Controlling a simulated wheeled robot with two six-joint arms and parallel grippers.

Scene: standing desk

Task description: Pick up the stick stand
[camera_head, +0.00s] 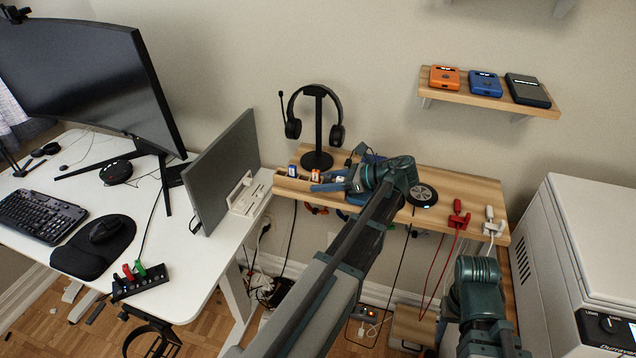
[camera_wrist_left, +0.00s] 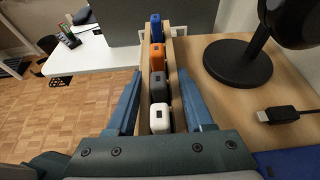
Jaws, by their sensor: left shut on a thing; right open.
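The stick stand is a narrow wooden holder (camera_wrist_left: 174,62) with a row of blue, orange, grey and white USB sticks standing in it. In the head view the stand (camera_head: 291,184) lies at the left front edge of the wooden shelf. My left gripper (camera_wrist_left: 160,76) has its blue fingers along the two long sides of the stand, shut on it. In the head view the left gripper (camera_head: 323,182) covers the stand's right part. My right arm shows at the lower right, but its gripper fingers are not visible.
A headset stand (camera_head: 318,159) is close behind the stick stand. A monitor (camera_head: 222,168) is to its left on the white desk. A black disc (camera_head: 422,195) and red and white cable plugs lie right on the shelf (camera_head: 470,186). A white cabinet (camera_head: 590,260) is at far right.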

